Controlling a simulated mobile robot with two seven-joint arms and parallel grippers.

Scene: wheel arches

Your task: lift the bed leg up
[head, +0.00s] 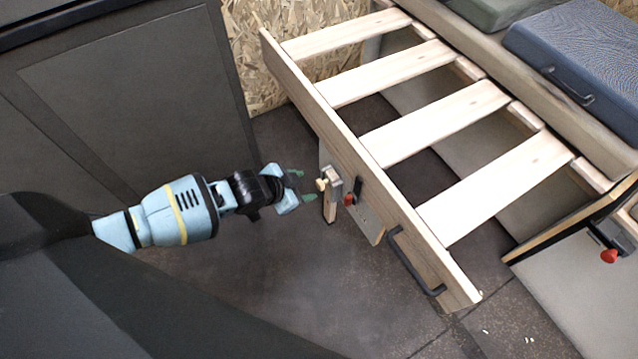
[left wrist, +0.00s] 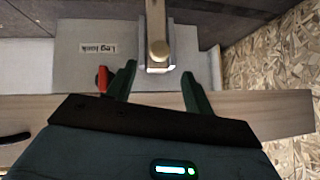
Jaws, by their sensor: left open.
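The bed frame (head: 370,170) is a pulled-out wooden slatted frame with a light front board. The bed leg (head: 330,205) is a short wooden post with a metal bracket and a brass-coloured knob, hanging at the outer face of the front board. In the left wrist view the leg (left wrist: 157,30) points away from the board, near the middle top. My left gripper (head: 297,187) is open just left of the leg in the head view. In the left wrist view its green fingertips (left wrist: 160,85) stand either side of the leg's bracket end, not closed on it. My right gripper is not in view.
A red-tipped latch (head: 349,199) sits beside the leg on a grey plate. A black handle (head: 415,262) is on the front board. A dark cabinet wall (head: 140,85) stands at left. The floor (head: 290,290) below the leg is clear.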

